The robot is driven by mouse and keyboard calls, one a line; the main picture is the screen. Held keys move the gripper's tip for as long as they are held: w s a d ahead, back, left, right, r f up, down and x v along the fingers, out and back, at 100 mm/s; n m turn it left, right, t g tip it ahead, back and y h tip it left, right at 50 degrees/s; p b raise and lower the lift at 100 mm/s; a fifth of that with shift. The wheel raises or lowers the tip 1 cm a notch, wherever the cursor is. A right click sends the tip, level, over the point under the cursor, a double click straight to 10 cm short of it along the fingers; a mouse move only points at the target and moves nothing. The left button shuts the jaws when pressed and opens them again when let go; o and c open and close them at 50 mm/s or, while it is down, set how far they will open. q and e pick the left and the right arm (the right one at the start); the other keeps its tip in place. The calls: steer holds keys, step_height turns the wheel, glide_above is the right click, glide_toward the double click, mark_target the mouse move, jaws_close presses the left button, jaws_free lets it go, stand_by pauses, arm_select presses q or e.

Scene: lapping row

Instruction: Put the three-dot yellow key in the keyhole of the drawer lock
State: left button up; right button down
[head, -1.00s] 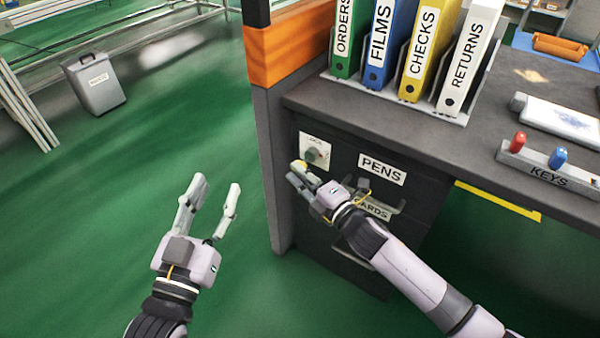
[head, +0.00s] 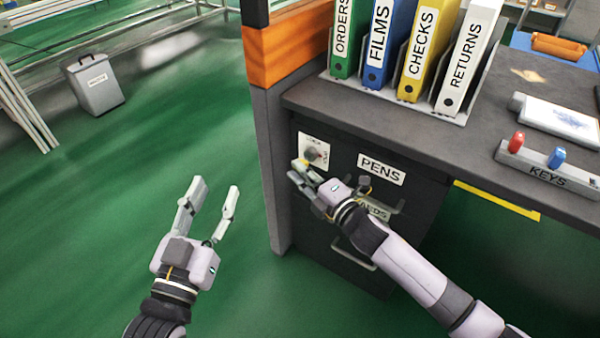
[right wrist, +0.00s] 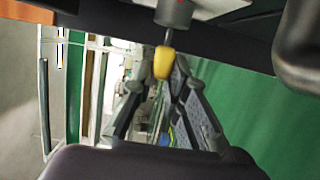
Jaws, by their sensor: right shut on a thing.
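The yellow key (head: 302,163) is in the fingertips of my right gripper (head: 298,173), which is shut on it. In the right wrist view the yellow key head (right wrist: 164,62) shows between the fingers. Its thin shank points at the grey lock cylinder (right wrist: 174,12) and meets or nearly meets it. I cannot tell whether the tip is inside the keyhole. Its dots cannot be made out. The drawer lock (head: 314,152) is a grey round cylinder on a white plate, left of the PENS label. My left gripper (head: 215,185) is open and empty, left of the desk.
The drawer front has a PENS label (head: 381,169) and handles close to my right arm. On the desk top stand several binders (head: 411,50) and a KEYS rack (head: 545,172) with a red and a blue key. A grey bin (head: 95,85) stands far left. The green floor around my left gripper is clear.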

steer(key=shift+w+d, duration=0.55)
steer(key=shift+w, duration=0.15)
steer(key=c, duration=1.5)
jaws_free()
steer(key=shift+d, duration=0.1)
steer(key=v, duration=1.2)
